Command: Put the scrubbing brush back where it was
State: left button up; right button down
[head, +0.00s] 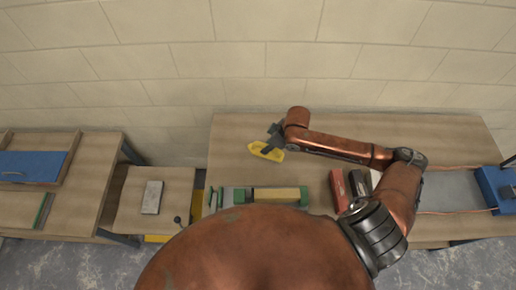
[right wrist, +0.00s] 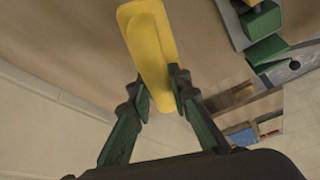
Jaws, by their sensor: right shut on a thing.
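The scrubbing brush, as I take the yellow block to be, shows in the head view (head: 266,152) at the back left of the wooden table (head: 240,130). My right gripper (head: 273,140) reaches it from the right, and its dark fingers are shut on it. In the right wrist view the brush (right wrist: 148,42) sticks out, long and yellow, between the two green-black fingertips (right wrist: 162,92). I cannot tell whether the brush touches the table or is just above it. Its bristles do not show clearly. My left gripper is not in view.
A green-ended holder with a tan block (head: 277,194) lies at the table's front. Red (head: 339,190) and black (head: 356,184) items stand right of it. A blue vice-like block (head: 495,188) is at far right. A lower stand (head: 125,212) adjoins on the left.

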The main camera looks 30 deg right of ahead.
jog(key=shift+w+a+f, duration=0.15)
jog(key=shift+w+f, duration=0.9)
jog(key=shift+f, duration=0.55)
jog(key=shift+w+a+f, duration=0.1)
jog(key=shift+w+f, duration=0.95)
jog(key=shift+f, duration=0.55)
jog(key=shift+w+a+f, duration=0.15)
jog(key=shift+w+f, duration=0.9)
jog(key=shift+f, duration=0.55)
jog(key=shift+f, duration=0.15)
jog(key=c, duration=1.8)
grip_release()
jog(key=v, duration=1.2)
